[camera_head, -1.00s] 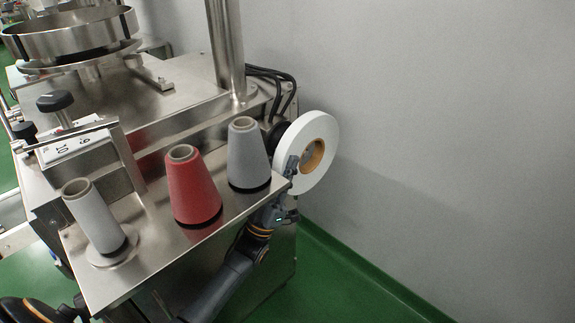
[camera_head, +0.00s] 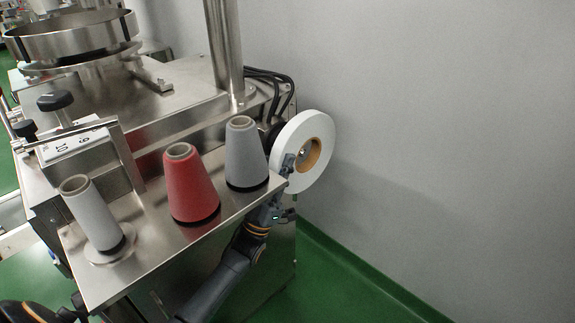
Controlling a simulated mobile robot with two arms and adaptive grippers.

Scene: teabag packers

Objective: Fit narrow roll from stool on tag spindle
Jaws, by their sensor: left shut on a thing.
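The narrow white roll (camera_head: 321,133) with a brown core stands on edge at the machine's far right side, its face toward the right. A small shiny metal end, which looks like the tag spindle (camera_head: 302,153), shows inside the core, so the roll appears to be around it. How far on it sits is hidden. A black hub shows just behind the roll. My left gripper (camera_head: 286,166) is at the roll's near lower left edge, shut on the roll; its grip is small and partly hidden. My right gripper is not in view. The stool is not in view.
Grey, red and grey thread cones (camera_head: 190,185) stand on the steel shelf (camera_head: 150,255) beside my left arm. Black cables (camera_head: 280,77) run behind the roll. The grey wall (camera_head: 440,130) is close on the right, with green floor below.

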